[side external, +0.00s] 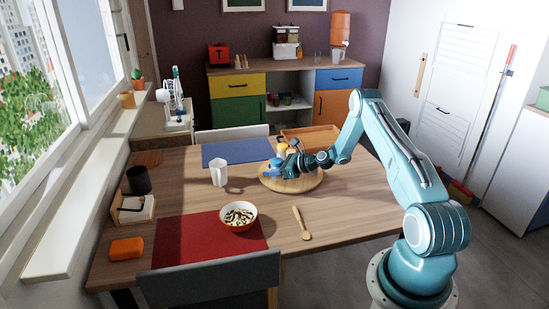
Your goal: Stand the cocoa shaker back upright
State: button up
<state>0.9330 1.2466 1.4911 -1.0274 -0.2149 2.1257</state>
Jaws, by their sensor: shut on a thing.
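My gripper (278,161) is low over the round wooden board (301,183) on the table, reaching in from the right. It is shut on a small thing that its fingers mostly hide. A small yellow-orange piece (283,149) shows just behind the fingers and may be part of the cocoa shaker. I cannot tell at this size whether it is upright or tilted, or whether it touches the board.
A white mug (219,173) stands left of the board. A bowl (239,217) sits on the red mat (190,241), with a wooden spoon (302,224) to its right. A blue mat (235,152) and wooden tray (310,137) lie behind.

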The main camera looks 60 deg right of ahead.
jog(key=shift+f, duration=0.85)
jog(key=o, duration=1)
jog(key=shift+f, duration=0.1)
jog(key=shift+s+d+r, duration=0.15)
jog(key=shift+s+r, duration=0.2)
jog(key=shift+s, duration=0.15)
jog(key=shift+v, duration=3.2)
jog(key=shift+r, duration=0.1)
